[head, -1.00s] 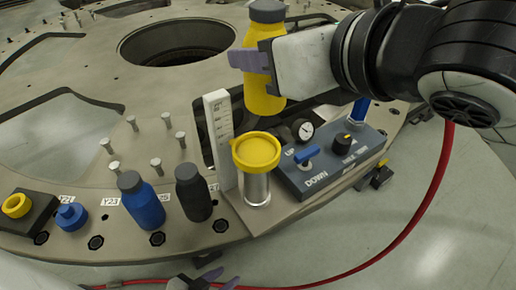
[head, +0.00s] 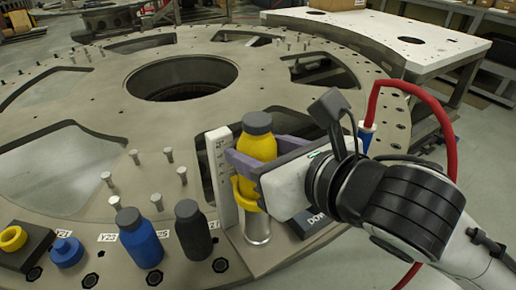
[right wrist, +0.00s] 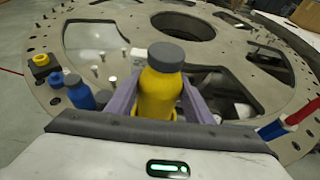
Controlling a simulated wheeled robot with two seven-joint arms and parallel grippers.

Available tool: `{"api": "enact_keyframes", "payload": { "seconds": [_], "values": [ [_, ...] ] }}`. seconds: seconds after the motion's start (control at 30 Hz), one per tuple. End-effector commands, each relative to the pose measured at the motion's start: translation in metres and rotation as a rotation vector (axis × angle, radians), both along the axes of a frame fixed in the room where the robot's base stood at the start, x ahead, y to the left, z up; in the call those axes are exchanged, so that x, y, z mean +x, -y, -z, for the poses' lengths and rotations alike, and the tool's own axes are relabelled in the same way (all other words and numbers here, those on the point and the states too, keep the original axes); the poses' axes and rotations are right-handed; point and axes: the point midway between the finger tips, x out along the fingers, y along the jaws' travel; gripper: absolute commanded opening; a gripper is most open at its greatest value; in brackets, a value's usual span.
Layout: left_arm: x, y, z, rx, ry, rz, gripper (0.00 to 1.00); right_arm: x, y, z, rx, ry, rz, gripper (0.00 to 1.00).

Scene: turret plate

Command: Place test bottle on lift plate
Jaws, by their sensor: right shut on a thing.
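The test bottle (head: 258,148) is yellow with a grey cap. It also shows in the right wrist view (right wrist: 159,92). My right gripper (head: 250,160) is shut on it from the right, its purple fingers on both sides, and the bottle stands upright. The lift plate (head: 240,192) is a yellow disc with a rim on a silver cylinder (head: 258,228), directly below the bottle. The gripper hides part of the plate, and I cannot tell whether the bottle's base touches it. My left gripper is not in view.
A white scale (head: 220,172) stands just left of the plate. A blue bottle (head: 140,238) and a black bottle (head: 193,230) stand further left. The control box (head: 308,222) is mostly hidden behind my right gripper. A red hose (head: 440,115) loops at the right.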

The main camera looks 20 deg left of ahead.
Motion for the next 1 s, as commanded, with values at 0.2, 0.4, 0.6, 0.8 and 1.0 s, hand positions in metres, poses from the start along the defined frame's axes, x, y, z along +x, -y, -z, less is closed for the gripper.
{"api": "enact_keyframes", "payload": {
  "seconds": [0.2,0.4,0.6,0.8,1.0],
  "values": [
    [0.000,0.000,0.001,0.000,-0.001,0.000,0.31,0.000,0.000,0.000,0.003,0.005,0.000,0.08],
    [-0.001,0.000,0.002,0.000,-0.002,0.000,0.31,0.000,0.000,0.002,-0.001,0.000,0.001,0.66],
    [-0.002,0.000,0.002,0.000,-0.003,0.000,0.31,0.000,0.000,0.002,-0.001,-0.001,0.000,0.66],
    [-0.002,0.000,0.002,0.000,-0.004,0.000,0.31,-0.005,0.008,-0.005,-0.001,0.003,0.001,0.66],
    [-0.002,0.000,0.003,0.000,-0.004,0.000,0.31,-0.029,0.040,-0.022,0.000,0.007,0.001,0.66]
  ]
}}
